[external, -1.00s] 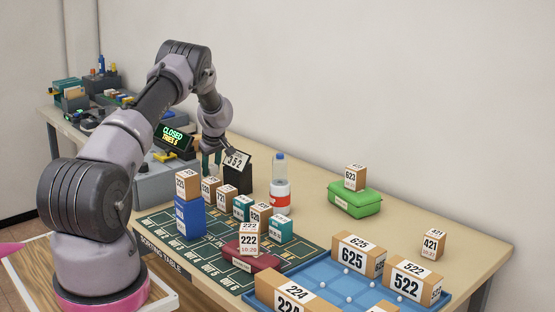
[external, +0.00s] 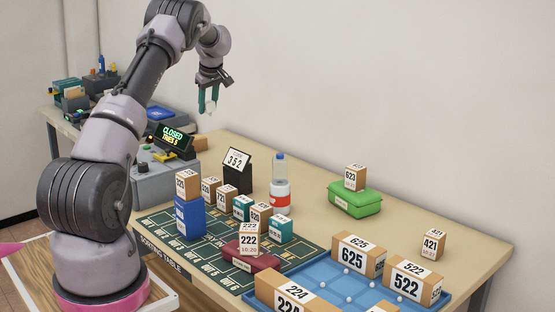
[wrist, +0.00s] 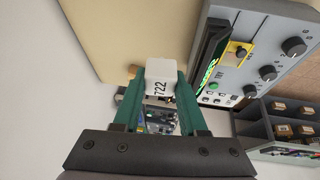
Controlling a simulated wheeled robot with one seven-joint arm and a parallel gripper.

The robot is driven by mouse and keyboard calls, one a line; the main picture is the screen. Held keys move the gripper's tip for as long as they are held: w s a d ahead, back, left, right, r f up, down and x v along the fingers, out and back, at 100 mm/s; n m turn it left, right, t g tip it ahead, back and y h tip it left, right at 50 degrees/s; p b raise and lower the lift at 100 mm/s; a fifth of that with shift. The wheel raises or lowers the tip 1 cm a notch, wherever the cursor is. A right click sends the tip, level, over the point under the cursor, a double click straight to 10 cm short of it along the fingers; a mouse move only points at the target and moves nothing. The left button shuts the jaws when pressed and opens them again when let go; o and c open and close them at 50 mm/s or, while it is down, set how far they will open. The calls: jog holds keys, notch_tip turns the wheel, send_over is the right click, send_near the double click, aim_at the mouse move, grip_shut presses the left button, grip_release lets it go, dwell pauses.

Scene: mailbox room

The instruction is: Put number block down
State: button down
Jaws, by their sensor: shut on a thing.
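My gripper (external: 209,102) is shut on a small white number block (wrist: 160,78), which reads 722 in the wrist view. The block sits between the two teal fingers at their tips. In the external view the block is a small pale shape (external: 211,108) at the fingertips. My gripper holds it in the air, well above the table (external: 300,180), behind the grey control console (external: 165,180) and the black 352 sign (external: 238,170).
Number blocks stand on the green sorting mat (external: 200,258), the blue box (external: 189,220) and the red box (external: 243,254). A bottle (external: 280,185), green box (external: 355,200) and blue tray (external: 320,283) stand to the right. Bare table lies between bottle and green box.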

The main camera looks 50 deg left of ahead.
jog(key=s+d+n+g, duration=0.2)
jog(key=s+d, duration=0.3)
jog(key=s, duration=0.6)
jog(key=s+d+n+g, duration=0.1)
jog(key=s+d+n, duration=0.3)
jog(key=s, duration=0.6)
jog(key=shift+m+g, duration=0.3)
jog(key=shift+m, duration=0.3)
jog(key=f, duration=1.7)
jog(key=shift+s+d+f, duration=0.1)
jog(key=shift+s+d, duration=0.3)
jog(key=shift+f, duration=2.15)
jog(key=shift+f, duration=0.15)
jog(key=shift+c, duration=2.3)
grip_release()
jog(key=v, duration=1.2)
jog(key=shift+r, duration=0.2)
